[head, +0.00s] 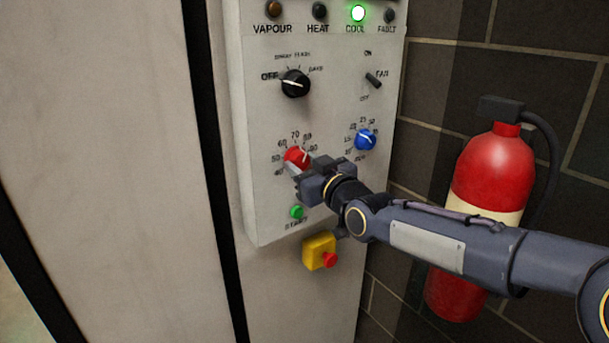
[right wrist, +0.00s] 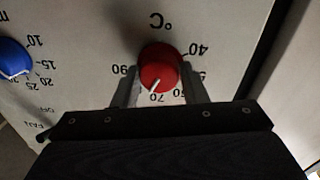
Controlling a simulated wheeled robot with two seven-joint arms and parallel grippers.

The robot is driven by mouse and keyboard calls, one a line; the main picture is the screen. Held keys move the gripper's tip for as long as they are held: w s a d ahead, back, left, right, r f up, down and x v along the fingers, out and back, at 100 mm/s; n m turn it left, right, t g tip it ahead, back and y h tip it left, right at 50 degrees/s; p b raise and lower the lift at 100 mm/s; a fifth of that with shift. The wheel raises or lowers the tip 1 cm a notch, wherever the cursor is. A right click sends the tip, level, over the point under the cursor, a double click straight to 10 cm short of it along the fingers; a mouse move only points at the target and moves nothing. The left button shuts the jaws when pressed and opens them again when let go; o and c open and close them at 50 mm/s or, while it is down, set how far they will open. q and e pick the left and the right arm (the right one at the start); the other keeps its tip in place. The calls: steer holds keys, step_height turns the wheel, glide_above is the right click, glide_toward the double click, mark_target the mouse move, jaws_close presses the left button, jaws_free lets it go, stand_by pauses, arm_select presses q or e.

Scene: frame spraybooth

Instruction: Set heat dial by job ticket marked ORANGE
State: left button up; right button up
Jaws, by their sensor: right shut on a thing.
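The red dial (head: 297,155), with a scale from 40 to 90, is on the lower left of the light grey control panel (head: 262,205). It also shows in the right wrist view (right wrist: 160,66), with a °C mark by it. My right gripper (right wrist: 161,84) has one finger on each side of the dial and is shut on it. In the right wrist view, the dial's white pointer line lies near 70, a little toward the 90 side. The 80 mark there is hidden by a finger. No job ticket shows. My left gripper is not in view.
A blue dial (head: 365,140), a black selector (head: 295,84) and a fan switch (head: 374,80) share the panel. The green COOL lamp (head: 358,13) is lit. A green START button (head: 297,212) and yellow stop box (head: 318,251) are below. A fire extinguisher (head: 494,170) stands behind my right arm.

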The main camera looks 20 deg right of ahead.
steer(key=shift+f+n+b, duration=0.25)
steer(key=shift+n+b, duration=0.8)
steer(key=shift+n, duration=0.15)
steer(key=shift+r+n+b, duration=0.1)
steer(key=shift+n+b, duration=0.85)
steer(key=shift+n, duration=0.35)
steer(key=o, duration=1)
steer(key=shift+r, duration=0.1)
steer(key=shift+p+v, duration=0.4)
steer(key=shift+v, duration=3.5)
steer(key=shift+d+f, duration=0.1)
steer(key=shift+f, duration=0.1)
